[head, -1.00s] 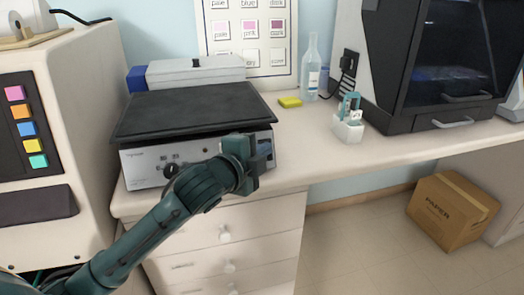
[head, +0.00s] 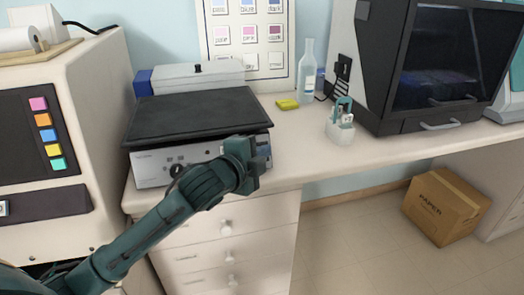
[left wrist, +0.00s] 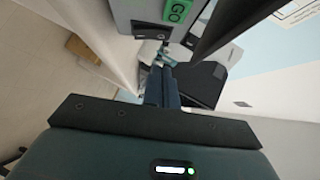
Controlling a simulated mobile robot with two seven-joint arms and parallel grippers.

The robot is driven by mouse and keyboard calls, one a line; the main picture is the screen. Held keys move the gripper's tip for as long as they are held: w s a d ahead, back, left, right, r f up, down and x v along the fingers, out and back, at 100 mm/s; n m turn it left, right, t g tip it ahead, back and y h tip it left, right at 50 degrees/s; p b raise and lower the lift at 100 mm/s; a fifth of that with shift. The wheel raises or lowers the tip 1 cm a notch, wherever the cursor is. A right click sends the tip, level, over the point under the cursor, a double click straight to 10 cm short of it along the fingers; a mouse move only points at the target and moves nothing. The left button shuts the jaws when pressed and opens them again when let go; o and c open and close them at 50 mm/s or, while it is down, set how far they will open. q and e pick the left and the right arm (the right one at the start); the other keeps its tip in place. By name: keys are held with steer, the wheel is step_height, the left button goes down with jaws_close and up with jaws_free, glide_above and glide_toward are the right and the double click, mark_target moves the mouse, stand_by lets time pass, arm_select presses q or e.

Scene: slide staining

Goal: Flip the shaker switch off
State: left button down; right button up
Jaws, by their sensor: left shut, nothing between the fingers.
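The shaker (head: 195,112) stands on the bench at the left, with a flat black platform over a light grey front panel with knobs. My left gripper (head: 256,160) is shut and empty at the right end of that panel, and hides part of it. In the left wrist view the gripper's closed fingers (left wrist: 161,86) point toward the shaker's grey panel (left wrist: 138,10). My right gripper is not in view.
A white lidded box (head: 197,75) stands behind the shaker. A yellow sponge (head: 287,104), a clear bottle (head: 307,75) and a small white holder (head: 341,125) stand to the right. A large dark-windowed machine (head: 430,65) is farther right. Drawers (head: 225,230) lie below the bench.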

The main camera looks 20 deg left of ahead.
arm_select(q)
steer(key=r+v, duration=0.1)
steer(key=v, duration=0.9)
steer(key=shift+r, duration=0.25)
steer(key=shift+a, duration=0.1)
